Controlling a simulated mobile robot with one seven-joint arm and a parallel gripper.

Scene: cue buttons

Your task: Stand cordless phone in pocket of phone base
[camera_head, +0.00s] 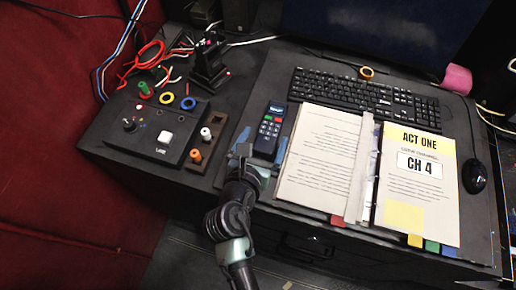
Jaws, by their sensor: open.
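A dark cordless phone (270,128) with a small blue screen and a keypad lies on the desk, left of the open binder. Its screen end points away from me. My gripper (260,154) is open at the phone's near end; one finger is on the left and one on the right. I cannot tell whether they touch it. The gripper hides part of the near end. The black phone base (207,64) stands upright at the back left, with a small red light. Its pocket looks empty, but its inside is too dark to see well.
A control panel (155,127) with buttons and coloured rings is at left. A brown block (207,142) with white and orange knobs stands between it and the phone. The binder (320,160), keyboard (350,88) and mouse (474,176) fill the right. Cables (145,57) lie left of the base.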

